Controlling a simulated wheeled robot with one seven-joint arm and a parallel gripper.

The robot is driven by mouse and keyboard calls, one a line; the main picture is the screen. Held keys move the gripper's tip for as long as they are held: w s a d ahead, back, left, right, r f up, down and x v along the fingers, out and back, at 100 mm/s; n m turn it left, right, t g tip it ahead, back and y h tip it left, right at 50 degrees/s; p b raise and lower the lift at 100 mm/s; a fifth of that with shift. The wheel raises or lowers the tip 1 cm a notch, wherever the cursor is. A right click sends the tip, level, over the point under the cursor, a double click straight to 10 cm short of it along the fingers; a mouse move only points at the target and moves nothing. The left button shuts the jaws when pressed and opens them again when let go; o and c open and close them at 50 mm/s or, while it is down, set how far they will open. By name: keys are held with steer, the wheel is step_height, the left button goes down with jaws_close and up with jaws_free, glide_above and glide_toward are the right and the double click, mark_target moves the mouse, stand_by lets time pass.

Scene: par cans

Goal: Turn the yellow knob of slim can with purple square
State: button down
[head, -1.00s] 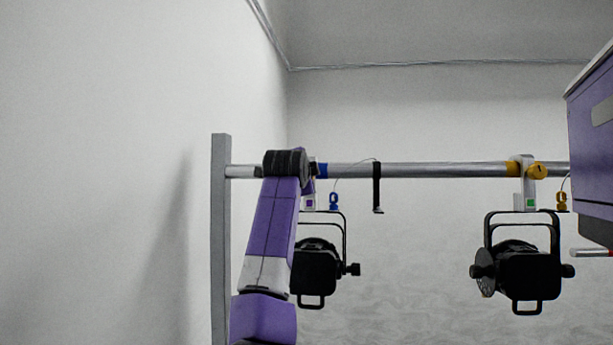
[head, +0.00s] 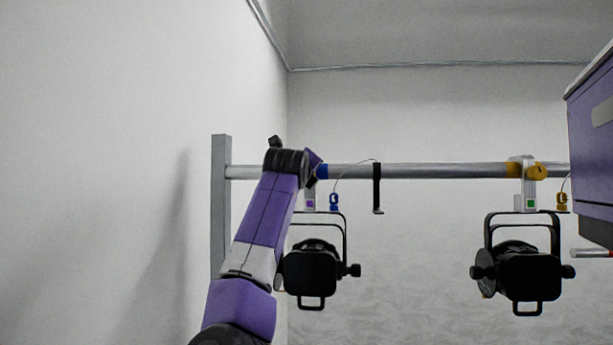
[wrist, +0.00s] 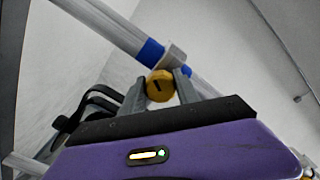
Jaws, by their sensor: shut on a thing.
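The slim can (head: 312,270) is black and hangs from the rail at the left, under a clamp with a purple square (head: 310,203). A blue band (head: 322,171) sits on the rail at this clamp. In the wrist view, my gripper (wrist: 160,88) is shut on the yellow knob (wrist: 159,86), one grey finger on each side. The knob's face shows a dark slot, tilted from upright. The blue band (wrist: 150,52) and the grey clamp (wrist: 175,58) are just behind it. In the head view my arm hides the knob and my fingers.
A second black can (head: 528,270) with a green square and a yellow knob (head: 538,171) hangs at the right. A black strap (head: 377,187) hangs from the rail (head: 440,170) between them. A grey post (head: 221,230) stands at the left, near my arm. A purple cabinet-like body (head: 593,150) is at far right.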

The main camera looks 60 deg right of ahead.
steer(key=m, duration=0.4)
steer(key=shift+f+m, duration=0.1)
steer(key=shift+m, duration=0.2)
steer(key=m, duration=0.4)
steer(key=shift+d, duration=0.1)
steer(key=shift+m, duration=0.3)
steer(key=c, duration=0.9)
jaws_free()
steer(key=shift+s, duration=0.1)
steer(key=b+v, duration=0.3)
steer(key=v, duration=0.5)
